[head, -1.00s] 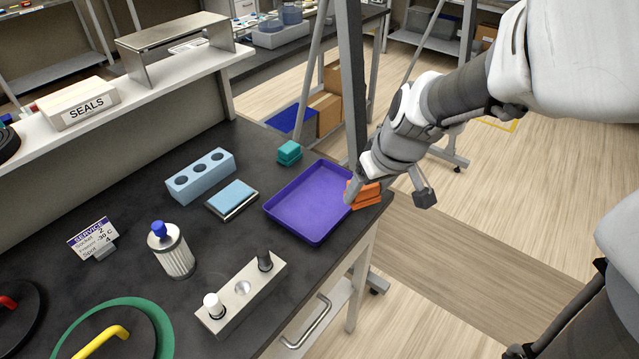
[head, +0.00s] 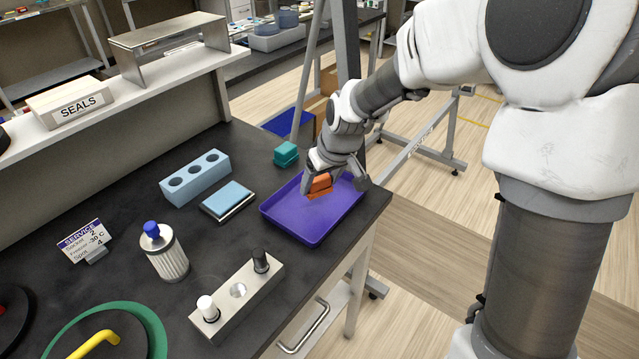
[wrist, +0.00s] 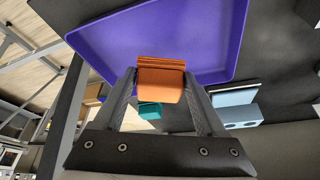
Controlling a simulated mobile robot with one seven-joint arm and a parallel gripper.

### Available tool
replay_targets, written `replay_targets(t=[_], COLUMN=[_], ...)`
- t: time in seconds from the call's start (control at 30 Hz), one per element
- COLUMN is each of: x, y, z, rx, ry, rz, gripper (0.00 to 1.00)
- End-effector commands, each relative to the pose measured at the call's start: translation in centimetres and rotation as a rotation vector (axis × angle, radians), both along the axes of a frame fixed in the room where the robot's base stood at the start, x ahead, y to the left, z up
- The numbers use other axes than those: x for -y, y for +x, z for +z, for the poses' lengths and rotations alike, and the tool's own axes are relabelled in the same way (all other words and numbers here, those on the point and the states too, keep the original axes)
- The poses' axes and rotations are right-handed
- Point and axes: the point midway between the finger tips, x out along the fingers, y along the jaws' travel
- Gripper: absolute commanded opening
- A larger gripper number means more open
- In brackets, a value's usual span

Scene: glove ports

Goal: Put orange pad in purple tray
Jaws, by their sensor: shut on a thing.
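The purple tray (head: 293,222) lies on the dark bench near its right edge. The orange pad (head: 319,184) is over the far part of the tray in the head view. My gripper (head: 335,186) is shut on the pad, with a finger on either side of it. In the wrist view the orange pad (wrist: 160,80) sits between the fingertips of my gripper (wrist: 160,88), with the purple tray (wrist: 210,42) behind it. I cannot tell whether the pad touches the tray floor.
A teal block (head: 286,153) stands just behind the tray. A light-blue pad on a base (head: 228,199) and a blue three-hole block (head: 196,177) are to its left. A metal holder (head: 238,297) with two small posts is in front. The bench's right edge is close to the tray.

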Motion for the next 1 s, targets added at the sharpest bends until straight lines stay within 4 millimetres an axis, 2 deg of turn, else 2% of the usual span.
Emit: replay_targets(t=[0.17, 0.37, 0.77, 0.8, 0.9, 1.0], x=[-0.2, -0.1, -0.1, -0.1, -0.1, -0.1], y=[0.1, 0.1, 0.1, 0.1, 0.1, 0.1], z=[-1.2, -4.1, -4.7, -4.5, -4.5, -4.5], rx=[-0.003, -0.004, -0.001, -0.001, -0.001, -0.001], ry=[-0.001, 0.0, 0.0, 0.0, 0.0, 0.0], rz=[0.0, 0.001, 0.0, 0.0, 0.0, 0.0], gripper=[0.0, 0.0, 0.0, 0.81, 0.99, 1.0])
